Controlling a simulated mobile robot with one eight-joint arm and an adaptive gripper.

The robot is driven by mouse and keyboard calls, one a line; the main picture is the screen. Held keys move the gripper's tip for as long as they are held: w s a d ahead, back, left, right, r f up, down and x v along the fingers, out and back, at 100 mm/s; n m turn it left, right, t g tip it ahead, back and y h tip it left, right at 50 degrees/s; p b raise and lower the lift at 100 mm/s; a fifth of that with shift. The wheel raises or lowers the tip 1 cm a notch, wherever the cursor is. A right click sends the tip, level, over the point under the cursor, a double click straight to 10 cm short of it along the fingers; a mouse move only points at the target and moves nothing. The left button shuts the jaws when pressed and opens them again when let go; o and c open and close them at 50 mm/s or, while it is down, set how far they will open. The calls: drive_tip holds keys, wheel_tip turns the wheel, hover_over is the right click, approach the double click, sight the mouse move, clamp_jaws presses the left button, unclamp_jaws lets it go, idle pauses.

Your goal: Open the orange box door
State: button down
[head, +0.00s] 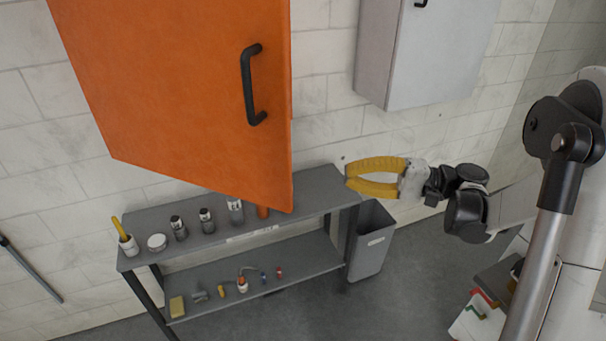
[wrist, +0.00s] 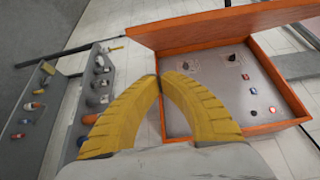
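The orange door (head: 170,85) fills the upper left of the head view, with a black bar handle (head: 248,85) near its right edge. In the wrist view the door (wrist: 220,27) stands swung out from the orange box (wrist: 272,130), and the grey inside with small fittings shows. The handle cannot be made out in the wrist view. My gripper (head: 349,172) is right of the door and below the handle, apart from both. Its yellow fingers bow outward and meet at the tips (wrist: 160,79), with nothing held between them.
A grey two-level shelf (head: 325,185) with bottles and small items stands below the door. A grey bin (head: 372,243) is at the shelf's right end, under my gripper. A light grey cabinet (head: 425,55) hangs on the wall at upper right.

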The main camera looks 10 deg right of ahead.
drive_tip(key=s+a+b, duration=0.1)
drive_tip(key=a+b, duration=0.2)
drive_tip(key=a, duration=0.8)
drive_tip(key=shift+a, duration=0.25)
drive_tip(key=shift+s, duration=0.15)
